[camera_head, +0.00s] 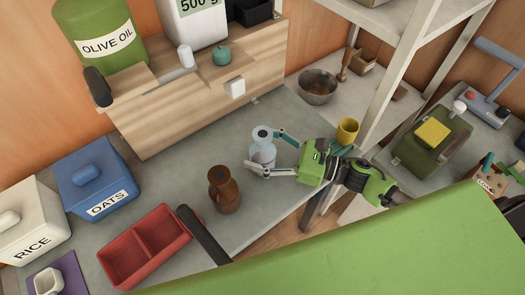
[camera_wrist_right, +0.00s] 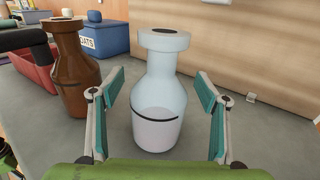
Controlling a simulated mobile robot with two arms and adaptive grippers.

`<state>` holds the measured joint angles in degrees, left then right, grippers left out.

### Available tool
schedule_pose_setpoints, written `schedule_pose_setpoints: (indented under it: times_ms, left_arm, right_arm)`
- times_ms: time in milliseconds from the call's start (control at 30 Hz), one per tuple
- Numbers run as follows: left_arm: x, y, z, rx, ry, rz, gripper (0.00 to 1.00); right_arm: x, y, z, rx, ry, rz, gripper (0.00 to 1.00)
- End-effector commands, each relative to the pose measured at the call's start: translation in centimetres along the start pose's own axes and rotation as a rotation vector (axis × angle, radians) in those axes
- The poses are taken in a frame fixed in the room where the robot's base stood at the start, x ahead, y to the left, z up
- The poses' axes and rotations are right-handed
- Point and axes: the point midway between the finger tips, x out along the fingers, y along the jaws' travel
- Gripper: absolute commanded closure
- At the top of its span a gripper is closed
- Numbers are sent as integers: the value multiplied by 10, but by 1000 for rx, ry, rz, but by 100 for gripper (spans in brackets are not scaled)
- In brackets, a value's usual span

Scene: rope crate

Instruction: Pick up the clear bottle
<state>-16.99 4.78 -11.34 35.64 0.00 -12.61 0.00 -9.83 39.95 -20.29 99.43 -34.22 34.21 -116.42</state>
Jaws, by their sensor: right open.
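The clear bottle (camera_head: 263,150) stands upright on the grey counter, pale bluish with a wide rim and a dark line around its body. My right gripper (camera_head: 262,153) is open, with one finger on each side of the bottle. In the right wrist view the clear bottle (camera_wrist_right: 158,95) stands between the two teal-padded fingers of the right gripper (camera_wrist_right: 158,108), with gaps visible at both sides. My left gripper is not in view.
A brown bottle (camera_head: 224,190) stands close to the left of the clear bottle, also in the wrist view (camera_wrist_right: 76,75). A red divided tray (camera_head: 145,247), a blue oats box (camera_head: 92,178) and a rice box (camera_head: 30,222) are farther left. A metal bowl (camera_head: 317,87) and yellow cup (camera_head: 347,131) are to the right.

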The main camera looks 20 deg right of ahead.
Motion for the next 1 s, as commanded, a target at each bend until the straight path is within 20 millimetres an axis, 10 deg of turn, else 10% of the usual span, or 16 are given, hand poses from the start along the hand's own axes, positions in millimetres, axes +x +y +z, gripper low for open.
schedule_pose_setpoints:
  times_ms: [167,367,1000]
  left_arm:
    - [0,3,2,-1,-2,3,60]
    - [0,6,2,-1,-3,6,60]
    - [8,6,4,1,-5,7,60]
  right_arm:
    - [0,0,0,0,0,0,34]
    - [0,0,0,0,0,0,81]
    - [0,1,31,-6,-4,5,81]
